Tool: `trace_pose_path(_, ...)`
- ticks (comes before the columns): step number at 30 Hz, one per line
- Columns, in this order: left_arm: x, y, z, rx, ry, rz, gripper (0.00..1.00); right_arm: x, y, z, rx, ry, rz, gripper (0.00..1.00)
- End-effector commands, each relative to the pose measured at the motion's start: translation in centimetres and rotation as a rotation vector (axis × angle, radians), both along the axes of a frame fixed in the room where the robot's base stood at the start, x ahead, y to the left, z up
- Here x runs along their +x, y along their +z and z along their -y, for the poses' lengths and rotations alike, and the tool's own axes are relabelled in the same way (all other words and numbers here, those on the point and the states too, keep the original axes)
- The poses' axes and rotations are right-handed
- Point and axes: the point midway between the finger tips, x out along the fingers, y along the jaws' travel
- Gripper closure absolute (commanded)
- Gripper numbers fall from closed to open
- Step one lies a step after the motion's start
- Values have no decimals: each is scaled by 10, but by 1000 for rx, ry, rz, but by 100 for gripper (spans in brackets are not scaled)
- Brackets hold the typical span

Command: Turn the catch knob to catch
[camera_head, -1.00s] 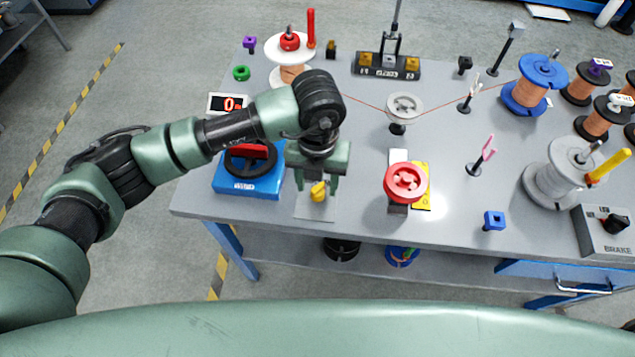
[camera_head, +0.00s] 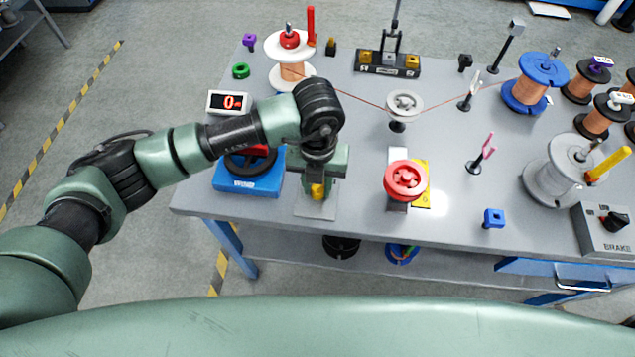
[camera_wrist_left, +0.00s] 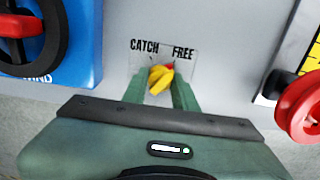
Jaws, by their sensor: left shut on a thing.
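The yellow catch knob (camera_head: 317,191) sits on a light plate (camera_head: 315,209) near the bench's front edge. In the left wrist view the knob (camera_wrist_left: 160,78) lies between the words CATCH on the left and FREE on the right. It is slanted, and its red-marked end leans up and right, toward FREE. My left gripper (camera_head: 317,187) comes down on the knob from above and is shut on it. In the left wrist view its two green fingers (camera_wrist_left: 160,88) flank the knob. The fingers hide part of the knob's sides. My right gripper is not in view.
A blue winder box (camera_head: 248,186) with a dark wheel stands close to the left. A red pulley (camera_head: 405,180) stands to the right beside a yellow scale. A wire runs from the white-flanged spool (camera_head: 291,78) past a grey pulley (camera_head: 404,104) behind the arm.

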Motion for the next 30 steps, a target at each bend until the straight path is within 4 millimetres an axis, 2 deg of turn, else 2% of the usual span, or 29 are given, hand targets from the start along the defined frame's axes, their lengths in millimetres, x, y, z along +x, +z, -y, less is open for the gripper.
trace_pose_path(8, 0, 0, 0, 0, 159, -1, 100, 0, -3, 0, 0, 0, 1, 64)
trace_pose_path(30, -1, 1, 1, 0, 848, -3, 100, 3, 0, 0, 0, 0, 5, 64)
